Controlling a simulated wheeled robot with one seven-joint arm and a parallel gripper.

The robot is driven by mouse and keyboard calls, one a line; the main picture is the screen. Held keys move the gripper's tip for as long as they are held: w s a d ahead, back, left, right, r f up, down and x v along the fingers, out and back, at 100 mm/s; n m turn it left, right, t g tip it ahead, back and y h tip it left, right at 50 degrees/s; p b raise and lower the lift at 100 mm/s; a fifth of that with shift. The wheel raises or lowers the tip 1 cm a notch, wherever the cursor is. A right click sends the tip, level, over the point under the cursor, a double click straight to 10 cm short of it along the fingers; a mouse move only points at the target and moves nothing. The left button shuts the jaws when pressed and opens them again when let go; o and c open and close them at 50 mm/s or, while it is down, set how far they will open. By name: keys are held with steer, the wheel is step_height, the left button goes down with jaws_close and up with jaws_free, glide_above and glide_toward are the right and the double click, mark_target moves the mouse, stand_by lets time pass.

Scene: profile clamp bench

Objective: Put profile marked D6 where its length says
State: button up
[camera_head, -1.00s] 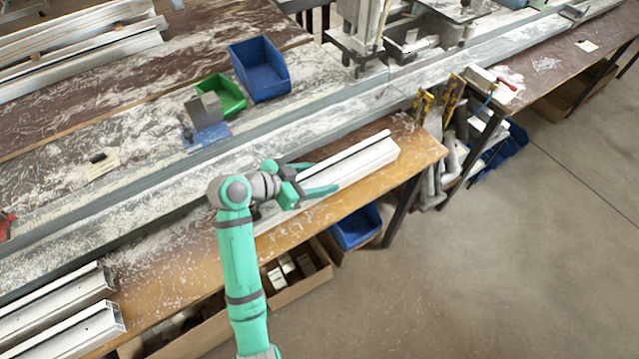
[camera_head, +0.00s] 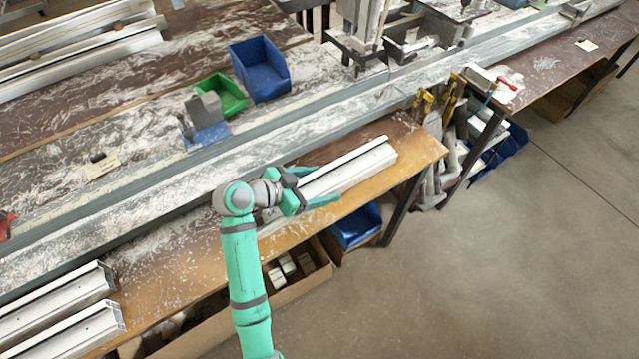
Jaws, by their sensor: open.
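A white profile (camera_head: 352,166) with a dark groove lies lengthwise on the wooden bench near its right end. Its left part is hidden behind my gripper and arm. My gripper (camera_head: 325,188) is open at this profile, its green fingers spread around or over it; I cannot tell whether they touch it. Two more white profiles lie at the lower left, one behind (camera_head: 65,298) and one nearer the front edge (camera_head: 75,332). No D6 mark can be read on any profile.
A metal rail (camera_head: 140,190) runs along the bench behind the profile. A blue bin (camera_head: 258,70), a green bin (camera_head: 222,95) and a grey block on a blue base (camera_head: 205,120) stand behind it. Several white profiles (camera_head: 85,45) lie at the upper left. Boxes sit under the bench.

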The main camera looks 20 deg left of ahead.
steer(key=shift+r, duration=0.1)
steer(key=shift+s+a+r, duration=0.15)
steer(key=shift+a+r, duration=0.05)
steer(key=v, duration=1.1)
steer(key=shift+s+r, duration=0.1)
steer(key=shift+s, duration=0.1)
